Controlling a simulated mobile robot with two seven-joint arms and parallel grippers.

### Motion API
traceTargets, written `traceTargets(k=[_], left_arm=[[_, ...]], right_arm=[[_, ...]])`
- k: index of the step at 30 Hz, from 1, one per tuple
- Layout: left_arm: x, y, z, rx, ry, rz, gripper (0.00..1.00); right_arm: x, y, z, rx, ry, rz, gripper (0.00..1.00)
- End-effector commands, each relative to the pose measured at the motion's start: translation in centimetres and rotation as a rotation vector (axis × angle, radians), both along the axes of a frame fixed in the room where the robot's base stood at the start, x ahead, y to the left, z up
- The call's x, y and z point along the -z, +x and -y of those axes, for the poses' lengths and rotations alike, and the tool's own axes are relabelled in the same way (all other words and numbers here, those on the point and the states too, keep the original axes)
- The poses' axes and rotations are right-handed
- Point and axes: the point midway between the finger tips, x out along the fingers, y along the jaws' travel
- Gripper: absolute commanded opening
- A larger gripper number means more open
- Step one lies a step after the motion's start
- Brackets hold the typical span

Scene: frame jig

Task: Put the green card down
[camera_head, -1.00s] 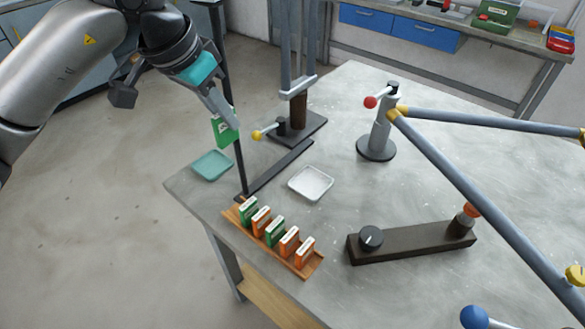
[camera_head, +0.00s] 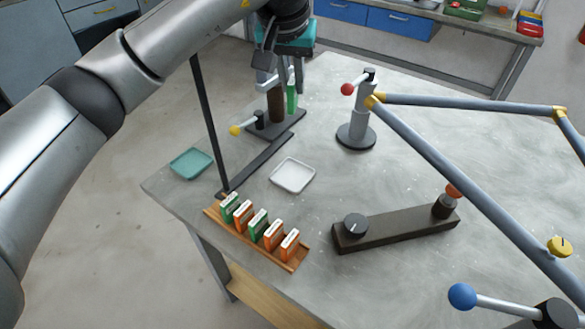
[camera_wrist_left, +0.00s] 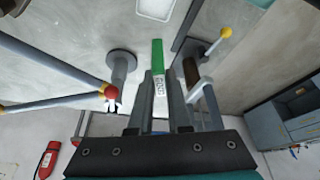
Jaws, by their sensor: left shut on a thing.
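My left gripper (camera_head: 291,80) is shut on the green card (camera_head: 291,98), held upright above the far part of the table, beside the brown post of the dark frame. In the left wrist view the green card (camera_wrist_left: 157,58) stands between the two fingers (camera_wrist_left: 160,88), with a white printed label towards its lower end. My own arm covers part of the frame in the head view. A wooden rack (camera_head: 292,266) at the table's near left edge holds several green and orange cards. My right gripper is not in view.
A teal tray (camera_head: 190,151) lies at the left table edge and a white tray (camera_head: 310,174) right of the frame's base (camera_head: 277,139). A red-knobbed post (camera_head: 355,132), grey linked bars (camera_head: 465,172) and a dark block with knobs (camera_head: 398,229) stand to the right.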

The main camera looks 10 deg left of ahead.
Motion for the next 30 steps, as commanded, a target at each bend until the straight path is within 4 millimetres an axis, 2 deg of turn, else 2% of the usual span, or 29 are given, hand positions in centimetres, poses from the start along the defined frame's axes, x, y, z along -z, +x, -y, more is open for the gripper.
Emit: traceTargets(k=[3, 12, 16, 23, 30], left_arm=[[3.5, -0.2, 0.0, 0.003, -0.001, -0.009, 0.00], [11.4, -0.2, 0.1, 0.004, -0.003, -0.006, 0.00], [13.5, -0.1, 0.0, 0.002, -0.002, -0.004, 0.00], [15.0, -0.1, 0.0, 0.004, -0.001, -0.002, 0.00], [18.5, -0.1, 0.0, 0.003, -0.002, -0.003, 0.00]], right_arm=[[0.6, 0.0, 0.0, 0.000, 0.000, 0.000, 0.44], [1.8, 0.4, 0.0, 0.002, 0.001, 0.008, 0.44], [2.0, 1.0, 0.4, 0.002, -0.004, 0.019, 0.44], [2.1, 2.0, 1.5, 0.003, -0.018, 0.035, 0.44], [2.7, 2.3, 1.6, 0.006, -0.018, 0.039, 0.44]])
